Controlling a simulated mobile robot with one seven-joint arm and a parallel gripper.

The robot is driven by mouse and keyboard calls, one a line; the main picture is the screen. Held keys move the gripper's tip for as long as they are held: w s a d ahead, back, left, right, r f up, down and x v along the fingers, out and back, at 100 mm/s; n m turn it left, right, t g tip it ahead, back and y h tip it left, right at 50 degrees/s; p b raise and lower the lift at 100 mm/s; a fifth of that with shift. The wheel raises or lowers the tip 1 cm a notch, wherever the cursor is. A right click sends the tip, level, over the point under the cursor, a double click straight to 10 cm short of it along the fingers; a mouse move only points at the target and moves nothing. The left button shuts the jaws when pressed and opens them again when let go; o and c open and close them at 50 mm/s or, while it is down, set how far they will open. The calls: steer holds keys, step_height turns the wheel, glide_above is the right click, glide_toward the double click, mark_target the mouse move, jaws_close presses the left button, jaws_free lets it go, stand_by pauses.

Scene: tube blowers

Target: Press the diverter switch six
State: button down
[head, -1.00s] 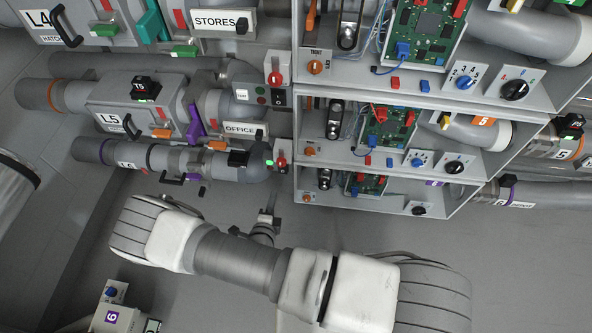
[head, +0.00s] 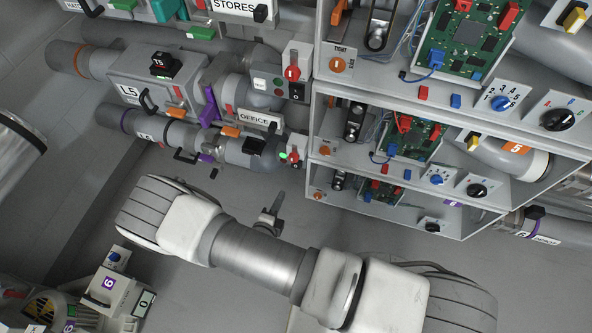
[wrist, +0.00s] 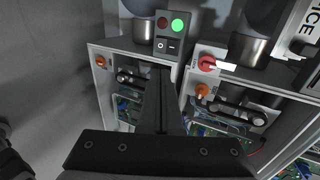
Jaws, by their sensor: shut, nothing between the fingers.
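A small grey switch panel (wrist: 172,36) stands at the top middle of the wrist view. It carries a dark red lamp, a lit green lamp and a black rocker switch (wrist: 167,46). No number is readable on it. In the head view a lit green lamp (head: 283,156) shows beside the lower pipe at the cabinet's left edge; the switch there is too small to make out. My gripper (wrist: 161,72) is shut and empty, its tips appearing just below the rocker; contact cannot be told. In the head view my gripper (head: 274,200) points up toward the cabinet, below that lamp.
A shelved cabinet (head: 316,120) with circuit boards, knobs and dials stands at right. A red knob (wrist: 207,63) sits right of the rocker. Pipes labelled L5 (head: 128,92) and OFFICE (head: 259,119) lie left. A box marked 6 (head: 108,284) stands lower left. Grey floor is open around my arm.

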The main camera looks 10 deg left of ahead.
mark_target(296, 167)
steer(key=shift+w, duration=0.1)
steer(key=b+x, duration=0.3)
steer(key=x, duration=0.9)
steer(key=shift+w+d+f+b, duration=0.15)
steer(key=shift+w+f+b, duration=0.1)
steer(key=shift+b, duration=0.15)
steer(key=shift+w+f, duration=0.1)
steer(key=shift+w, duration=0.55)
